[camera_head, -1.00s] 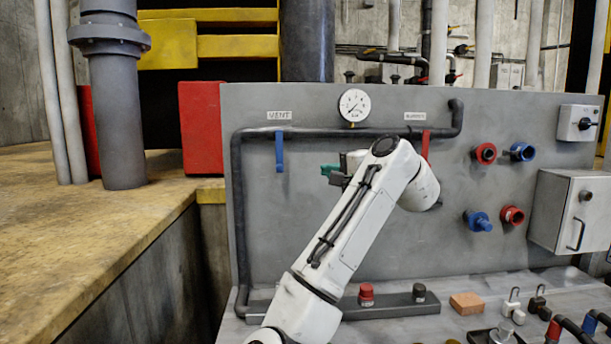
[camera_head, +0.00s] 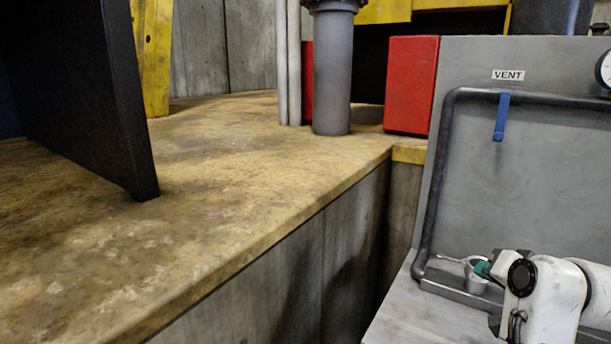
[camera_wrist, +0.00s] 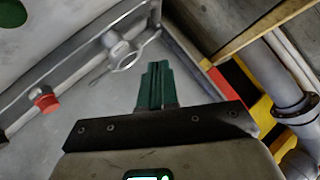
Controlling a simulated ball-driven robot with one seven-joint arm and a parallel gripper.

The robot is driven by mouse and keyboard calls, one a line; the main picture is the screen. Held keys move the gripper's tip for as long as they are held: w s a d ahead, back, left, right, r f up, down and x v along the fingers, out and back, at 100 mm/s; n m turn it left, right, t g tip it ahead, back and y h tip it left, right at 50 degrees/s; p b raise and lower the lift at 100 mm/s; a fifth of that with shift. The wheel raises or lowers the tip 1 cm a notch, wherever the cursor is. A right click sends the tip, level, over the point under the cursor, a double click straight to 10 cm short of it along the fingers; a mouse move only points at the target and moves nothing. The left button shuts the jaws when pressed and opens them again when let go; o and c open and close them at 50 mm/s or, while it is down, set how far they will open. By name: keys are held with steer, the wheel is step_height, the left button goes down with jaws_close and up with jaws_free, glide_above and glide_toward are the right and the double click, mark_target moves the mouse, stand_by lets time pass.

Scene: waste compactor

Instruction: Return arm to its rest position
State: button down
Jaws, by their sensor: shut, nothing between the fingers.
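My white arm (camera_head: 548,300) is folded low at the bottom right of the head view, in front of the grey panel. The round grey fitting (camera_wrist: 122,54) lies beyond the fingertips in that view. I cannot tell whether the fingers touch it.
The grey panel (camera_head: 545,165) has a pipe, a blue vent lever (camera_head: 502,117) and part of a gauge. A red knob (camera_wrist: 45,99) shows in the wrist view. A worn yellow ledge (camera_head: 230,180) fills the left, with a dark upright plate (camera_head: 85,90) on it.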

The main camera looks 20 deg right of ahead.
steer(key=s+a+f+n+g+y, duration=0.25)
steer(key=s+a+f+n, duration=0.25)
steer(key=s+a+f, duration=0.65)
steer(key=s+a+f+n+g+y, duration=0.1)
steer(key=s+a+f+n+g, duration=0.3)
steer(key=s+a+f+n, duration=0.7)
steer(key=s+d+f+m+g, duration=0.3)
steer(key=s+f+m+g, duration=0.1)
steer(key=s+f, duration=0.3)
steer(key=shift+d+f+m+h, duration=0.35)
steer(key=shift+f+m, duration=0.25)
steer(key=shift+m, duration=0.3)
